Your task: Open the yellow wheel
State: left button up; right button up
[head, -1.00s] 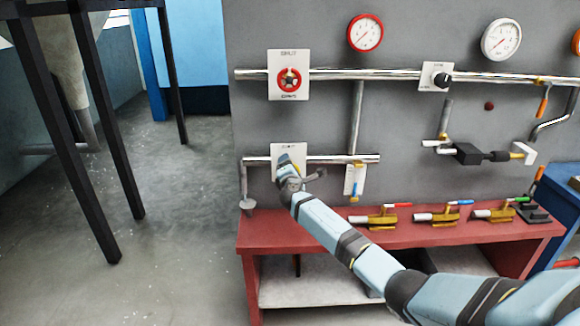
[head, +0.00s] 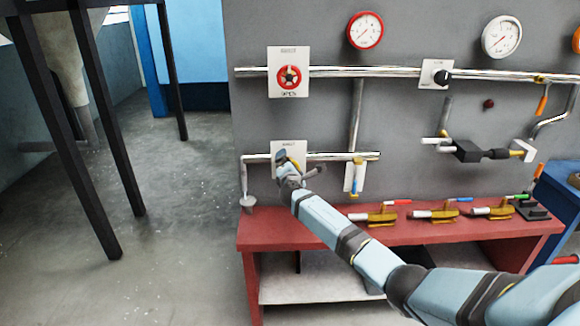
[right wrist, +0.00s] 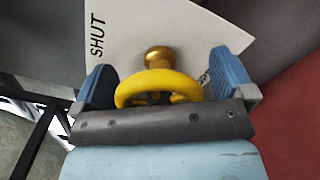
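The yellow wheel (right wrist: 160,86) sits in front of a gold stem knob on a white plate marked SHUT (right wrist: 120,32) in the right wrist view. My right gripper (right wrist: 163,80) has its two blue fingers spread, one on each side of the wheel. The wheel lies between them near the palm; I cannot tell whether the fingers touch it. In the head view my right gripper (head: 283,158) is at the lower-left plate (head: 289,147), and the arm hides the wheel there. My left gripper is in neither current view.
A red wheel (head: 288,77) on a plate is above, on the upper pipe (head: 370,72). Gauges are higher up. A yellow-and-blue valve (head: 356,176) hangs to the right of my gripper. Open floor is at left.

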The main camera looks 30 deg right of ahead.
jog(key=v, duration=1.3)
jog(key=shift+s, duration=0.4)
jog(key=shift+a, duration=0.15)
